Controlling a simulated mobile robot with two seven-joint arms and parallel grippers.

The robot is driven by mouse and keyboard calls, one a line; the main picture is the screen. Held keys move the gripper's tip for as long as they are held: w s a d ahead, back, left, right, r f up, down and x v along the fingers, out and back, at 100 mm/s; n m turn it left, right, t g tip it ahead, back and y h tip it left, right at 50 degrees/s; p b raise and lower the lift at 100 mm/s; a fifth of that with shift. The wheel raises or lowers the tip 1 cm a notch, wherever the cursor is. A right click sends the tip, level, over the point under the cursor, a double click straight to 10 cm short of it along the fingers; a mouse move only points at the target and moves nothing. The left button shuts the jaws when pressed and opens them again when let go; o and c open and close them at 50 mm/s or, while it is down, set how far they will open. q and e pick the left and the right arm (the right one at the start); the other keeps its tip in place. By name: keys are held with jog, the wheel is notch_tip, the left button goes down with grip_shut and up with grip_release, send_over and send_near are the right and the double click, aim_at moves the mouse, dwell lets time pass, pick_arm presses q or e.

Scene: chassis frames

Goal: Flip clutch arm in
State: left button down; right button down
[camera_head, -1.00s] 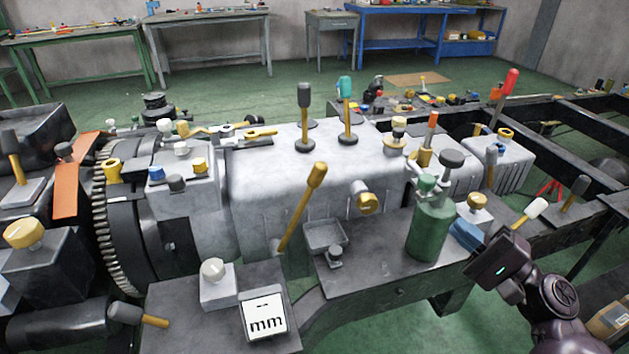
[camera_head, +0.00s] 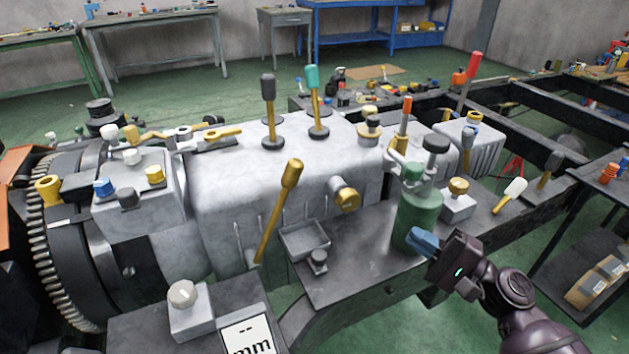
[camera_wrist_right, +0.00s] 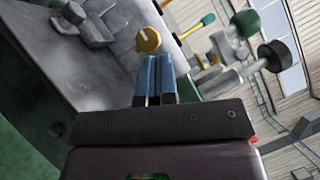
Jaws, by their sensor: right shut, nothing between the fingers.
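I cannot tell for sure which lever is the clutch arm. A yellow lever (camera_head: 279,212) stands tilted, its top to the right, against the front of the grey gearbox housing (camera_head: 235,185). Two upright levers, one black-topped (camera_head: 268,100) and one teal-topped (camera_head: 314,90), stand on top of the housing. My right gripper (camera_head: 420,242) has blue fingers, shut and empty, just in front of the green bottle (camera_head: 412,205); I cannot tell if they touch it. In the right wrist view the shut fingers (camera_wrist_right: 155,75) point toward a yellow knob (camera_wrist_right: 148,40). My left gripper is out of view.
A small grey tray (camera_head: 304,240) and the bottle sit on the dark ledge before the housing. A toothed ring (camera_head: 50,245) is at left. Dark frame rails (camera_head: 540,105) run at right. A white "mm" display (camera_head: 247,335) is at the front. Green floor is open at front right.

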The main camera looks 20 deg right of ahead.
jog(key=s+a+p+x, duration=0.1)
jog(key=x, duration=0.9)
jog(key=a+r+p+x, duration=0.1)
jog(key=x, duration=1)
jog(key=shift+s+r+p, duration=0.15)
jog(key=shift+s+p, duration=0.15)
jog(key=shift+p, duration=0.1)
jog(key=shift+a, duration=0.1)
